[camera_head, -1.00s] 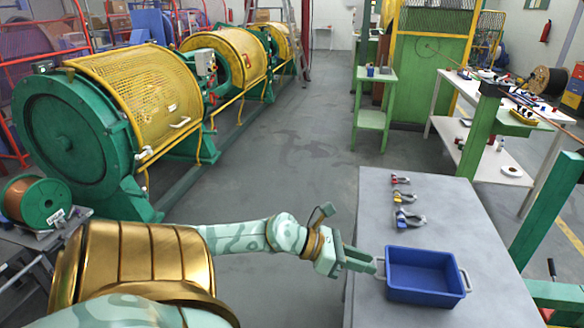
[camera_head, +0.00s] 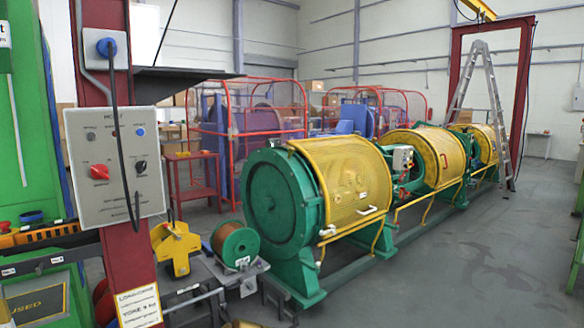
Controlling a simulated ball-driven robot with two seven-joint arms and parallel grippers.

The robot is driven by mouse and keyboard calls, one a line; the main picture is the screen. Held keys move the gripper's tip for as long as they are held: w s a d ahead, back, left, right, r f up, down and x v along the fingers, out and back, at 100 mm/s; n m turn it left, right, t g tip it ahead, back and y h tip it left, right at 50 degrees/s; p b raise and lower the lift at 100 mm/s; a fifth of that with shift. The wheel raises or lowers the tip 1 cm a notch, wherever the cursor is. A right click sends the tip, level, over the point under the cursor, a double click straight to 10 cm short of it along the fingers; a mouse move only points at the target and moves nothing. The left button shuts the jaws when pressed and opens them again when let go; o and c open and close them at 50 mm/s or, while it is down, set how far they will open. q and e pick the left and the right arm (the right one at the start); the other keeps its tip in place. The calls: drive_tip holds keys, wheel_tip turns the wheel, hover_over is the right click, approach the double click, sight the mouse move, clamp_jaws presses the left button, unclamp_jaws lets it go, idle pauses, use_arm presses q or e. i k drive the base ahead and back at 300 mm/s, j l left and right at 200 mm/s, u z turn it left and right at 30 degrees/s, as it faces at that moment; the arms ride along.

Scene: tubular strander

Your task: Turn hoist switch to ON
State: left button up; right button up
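A grey hoist control panel (camera_head: 115,205) is fixed to a dark red column at the left of the head view. Its small heading looks like "HOIST". It carries a red knob (camera_head: 99,171) on the left and a black knob (camera_head: 140,166) on the right, with small round indicators above them, one of them blue (camera_head: 140,132). The knob markings are too small to read, so I cannot tell the switch position. A black cable hangs down in front of the panel between the knobs. Neither of my grippers shows in this view.
A blue socket (camera_head: 106,47) is above the panel. A yellow bracket (camera_head: 174,247) and a green-flanged spool (camera_head: 236,245) stand right of the column. The green and yellow strander (camera_head: 345,185) runs back to a ladder (camera_head: 487,85). The floor at the lower right is clear.

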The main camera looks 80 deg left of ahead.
sight(100, 172)
drive_tip(key=u, duration=1.35)
drive_tip(key=k+u, duration=0.1)
drive_tip(key=u, duration=1.3)
drive_tip(key=k+u, duration=0.1)
drive_tip(key=u, duration=0.8)
